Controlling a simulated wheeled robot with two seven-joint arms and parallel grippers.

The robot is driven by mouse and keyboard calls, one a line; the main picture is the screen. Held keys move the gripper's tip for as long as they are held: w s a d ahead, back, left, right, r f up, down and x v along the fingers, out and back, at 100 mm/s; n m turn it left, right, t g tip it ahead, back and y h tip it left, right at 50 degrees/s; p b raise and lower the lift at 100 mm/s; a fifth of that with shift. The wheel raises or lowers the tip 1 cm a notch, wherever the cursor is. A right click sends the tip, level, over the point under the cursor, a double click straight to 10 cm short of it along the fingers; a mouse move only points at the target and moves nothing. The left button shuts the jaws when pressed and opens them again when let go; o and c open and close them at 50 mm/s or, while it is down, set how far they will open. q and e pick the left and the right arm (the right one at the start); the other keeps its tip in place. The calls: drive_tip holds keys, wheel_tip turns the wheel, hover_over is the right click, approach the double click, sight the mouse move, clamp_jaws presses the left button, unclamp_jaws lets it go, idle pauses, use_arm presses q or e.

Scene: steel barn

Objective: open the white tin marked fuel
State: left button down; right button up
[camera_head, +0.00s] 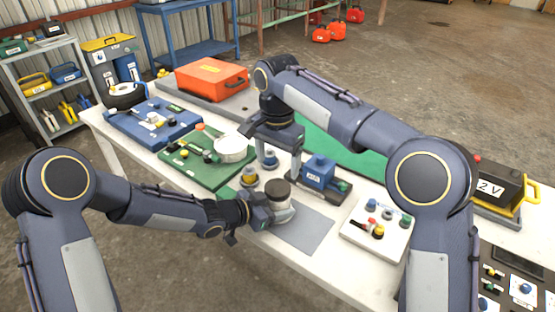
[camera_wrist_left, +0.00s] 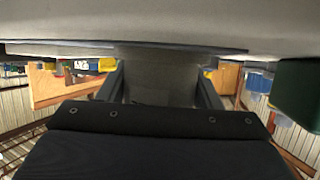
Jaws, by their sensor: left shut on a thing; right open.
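A small white tin (camera_head: 284,214) with a dark lid (camera_head: 277,189) stands upright at the front of the table, at a grey mat. No fuel marking can be read on it from here. My left gripper (camera_head: 268,208) is shut on the tin's body from the left. In the left wrist view the held body (camera_wrist_left: 160,75) fills the space between the dark fingers, under a wide grey overhang. My right gripper (camera_head: 273,152) points down, open, behind the tin and apart from its lid, its fingers spread around the space over a small grey-blue knobbed item (camera_head: 269,160).
A blue box (camera_head: 318,172) stands right of the tin, and a yellow-topped knobbed item (camera_head: 249,177) stands behind left. A green board (camera_head: 190,165) holds a white round container (camera_head: 234,149). A white board with knobs (camera_head: 375,226) lies right. The grey mat (camera_head: 305,232) is bare in front.

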sight(278, 187)
wheel_tip(278, 187, down, 8)
drive_tip(key=shift+r, duration=0.2)
drive_tip(key=shift+c, duration=0.5)
drive_tip(key=c, duration=0.9)
drive_tip(key=n, duration=0.3)
drive_tip(key=o, duration=1.1)
